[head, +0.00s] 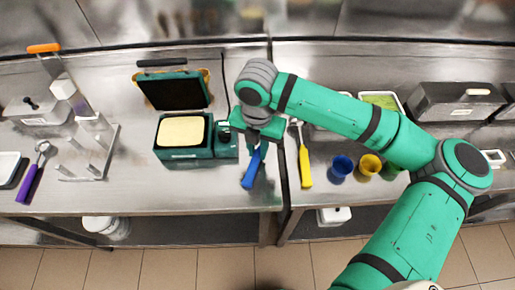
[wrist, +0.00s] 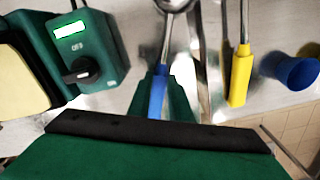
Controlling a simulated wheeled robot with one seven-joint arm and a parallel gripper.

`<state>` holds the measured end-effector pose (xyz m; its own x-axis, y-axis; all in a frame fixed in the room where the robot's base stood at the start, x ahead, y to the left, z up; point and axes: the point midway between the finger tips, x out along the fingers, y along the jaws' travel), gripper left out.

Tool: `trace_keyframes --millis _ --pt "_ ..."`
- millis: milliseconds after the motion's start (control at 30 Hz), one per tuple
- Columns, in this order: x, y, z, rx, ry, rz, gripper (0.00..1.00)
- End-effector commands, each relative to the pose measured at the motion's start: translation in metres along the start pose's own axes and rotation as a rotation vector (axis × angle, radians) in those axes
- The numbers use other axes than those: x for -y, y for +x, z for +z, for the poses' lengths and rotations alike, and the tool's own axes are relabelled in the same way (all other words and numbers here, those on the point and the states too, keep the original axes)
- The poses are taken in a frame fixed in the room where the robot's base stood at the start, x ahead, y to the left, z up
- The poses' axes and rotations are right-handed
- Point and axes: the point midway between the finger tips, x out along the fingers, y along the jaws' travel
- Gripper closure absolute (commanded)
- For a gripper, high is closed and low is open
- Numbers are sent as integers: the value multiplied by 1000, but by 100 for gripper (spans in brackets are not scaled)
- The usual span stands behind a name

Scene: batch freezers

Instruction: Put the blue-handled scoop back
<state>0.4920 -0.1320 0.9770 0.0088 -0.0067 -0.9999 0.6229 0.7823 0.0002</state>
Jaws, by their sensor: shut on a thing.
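The blue-handled scoop (head: 252,170) is in my gripper (head: 259,145), over the steel counter just right of the green waffle-maker-like machine. Its handle points down toward the front edge in the head view. In the wrist view the blue handle (wrist: 157,97) sits between the green fingers (wrist: 165,90), with the round metal head (wrist: 172,4) at the top edge. My gripper is shut on the handle. I cannot tell whether the scoop touches the counter. A white rack with upright pegs (head: 98,160) stands at the left.
A yellow-handled tool (head: 305,167) lies close right of the scoop, by the counter seam. Blue (head: 342,167) and yellow (head: 370,164) cups stand farther right. The open green machine (head: 182,136) is close left. A purple-handled scoop (head: 32,178) lies far left. The front counter between is clear.

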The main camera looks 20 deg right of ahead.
Motion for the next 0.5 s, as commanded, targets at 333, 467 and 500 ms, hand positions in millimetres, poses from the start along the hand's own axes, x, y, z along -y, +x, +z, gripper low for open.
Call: trace_keyframes --millis 333,467,500 --pt "0 2 0 0 0 0 63" --pt "0 2 0 0 0 0 63" --pt "0 2 0 0 0 0 63"
